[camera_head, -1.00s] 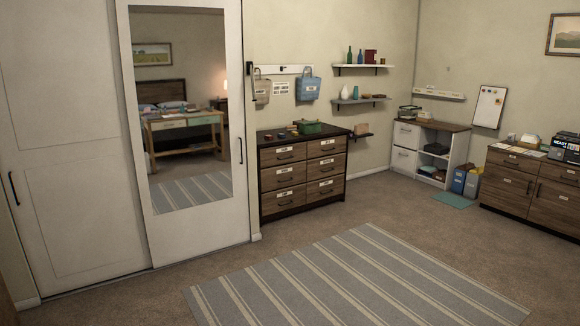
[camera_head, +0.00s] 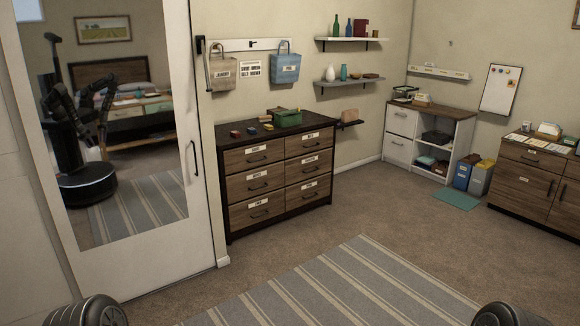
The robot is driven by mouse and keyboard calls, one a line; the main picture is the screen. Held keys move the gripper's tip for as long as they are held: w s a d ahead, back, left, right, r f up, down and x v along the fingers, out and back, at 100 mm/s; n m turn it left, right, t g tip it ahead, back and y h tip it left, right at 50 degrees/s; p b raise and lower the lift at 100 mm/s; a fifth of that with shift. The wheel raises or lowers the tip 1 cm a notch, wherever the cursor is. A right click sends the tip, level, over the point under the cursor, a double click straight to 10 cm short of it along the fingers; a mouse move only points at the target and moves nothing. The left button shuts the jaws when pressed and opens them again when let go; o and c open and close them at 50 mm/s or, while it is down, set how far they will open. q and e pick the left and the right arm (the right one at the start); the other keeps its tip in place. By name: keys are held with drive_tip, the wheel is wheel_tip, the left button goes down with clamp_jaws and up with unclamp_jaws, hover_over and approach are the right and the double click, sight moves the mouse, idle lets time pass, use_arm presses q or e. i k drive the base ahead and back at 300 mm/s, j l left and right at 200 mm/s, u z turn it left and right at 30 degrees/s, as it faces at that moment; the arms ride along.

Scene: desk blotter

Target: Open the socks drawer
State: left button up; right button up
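A dark-framed dresser (camera_head: 226,190) with brown wood drawer fronts stands against the back wall, ahead and left of centre. It has two columns of three drawers, each with a white label and a dark bar handle. All its drawers look shut. The labels are too small to read, so I cannot tell which one is the socks drawer. Dark ribbed parts of my own arms show at the bottom left and bottom right corners. My grippers are not directly in view; my dark reflection in the mirror does not show their state.
A mirrored sliding door (camera_head: 205,228) stands left of the dresser. A striped rug (camera_head: 345,285) lies on the carpet in front. A white cabinet (camera_head: 399,149) and a wooden sideboard (camera_head: 522,178) stand to the right. The carpet before the dresser is clear.

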sight(242, 158)
drive_tip(key=i+j, duration=0.1)
drive_tip(key=i, duration=3.2)
drive_tip(key=i+z, duration=0.3)
drive_tip(key=i, duration=0.35)
drive_tip(key=i+j+z, duration=0.3)
drive_tip(key=i, duration=0.3)
